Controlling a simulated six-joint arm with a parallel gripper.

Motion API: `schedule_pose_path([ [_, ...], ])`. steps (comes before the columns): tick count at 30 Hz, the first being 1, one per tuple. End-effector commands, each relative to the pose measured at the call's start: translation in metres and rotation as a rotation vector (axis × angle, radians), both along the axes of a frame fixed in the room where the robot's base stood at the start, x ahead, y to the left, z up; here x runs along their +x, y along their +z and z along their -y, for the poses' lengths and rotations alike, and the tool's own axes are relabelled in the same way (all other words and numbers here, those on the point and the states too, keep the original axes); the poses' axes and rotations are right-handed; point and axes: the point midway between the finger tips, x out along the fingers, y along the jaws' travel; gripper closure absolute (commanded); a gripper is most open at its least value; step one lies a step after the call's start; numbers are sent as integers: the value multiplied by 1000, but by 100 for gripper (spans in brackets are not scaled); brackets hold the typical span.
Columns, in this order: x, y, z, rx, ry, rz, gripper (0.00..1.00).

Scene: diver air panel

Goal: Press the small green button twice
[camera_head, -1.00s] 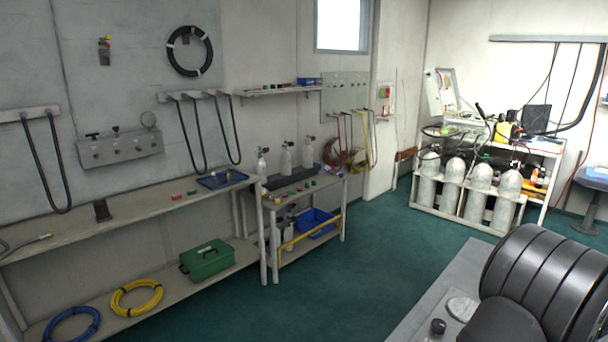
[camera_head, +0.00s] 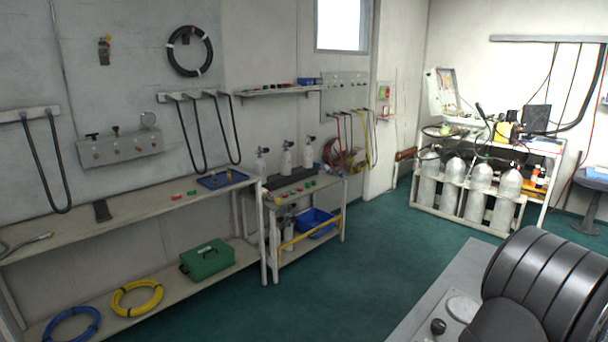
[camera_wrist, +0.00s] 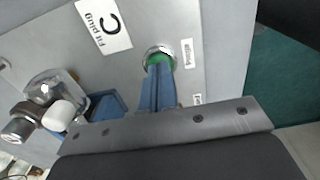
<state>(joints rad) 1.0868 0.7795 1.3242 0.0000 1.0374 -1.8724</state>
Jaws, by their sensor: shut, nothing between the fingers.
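A small green button (camera_wrist: 155,58) in a round metal ring sits on a grey panel (camera_wrist: 222,25) in the wrist view. My gripper (camera_wrist: 158,70) has its two blue fingers together with nothing between them. The fingertips overlap the lower part of the button in the picture and hide some of it. I cannot tell whether they touch it or hover just over it. A white label reading "Purge" (camera_wrist: 187,53) is right of the button. My gripper is not seen in the head view, and I cannot pick out this button there.
A clear-domed fitting with a white knob (camera_wrist: 62,115) stands left of my fingers, and a white "C, Fit plug" label (camera_wrist: 103,26) lies above it. The panel ends at the right, with green floor (camera_wrist: 285,95) beyond. The head view shows benches, hoses and gas cylinders (camera_head: 480,192).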

Motion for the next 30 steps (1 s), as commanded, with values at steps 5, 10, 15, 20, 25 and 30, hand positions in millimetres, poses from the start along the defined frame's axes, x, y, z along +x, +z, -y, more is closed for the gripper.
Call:
schedule_pose_path([
  [5,0,8,0,0,0,0,100],
  [10,0,19,0,0,0,0,100],
  [15,0,32,0,-1,0,1,100],
  [20,0,43,0,-1,0,1,100],
  [25,0,55,0,-1,0,1,100],
  [30,0,66,0,0,0,0,100],
])
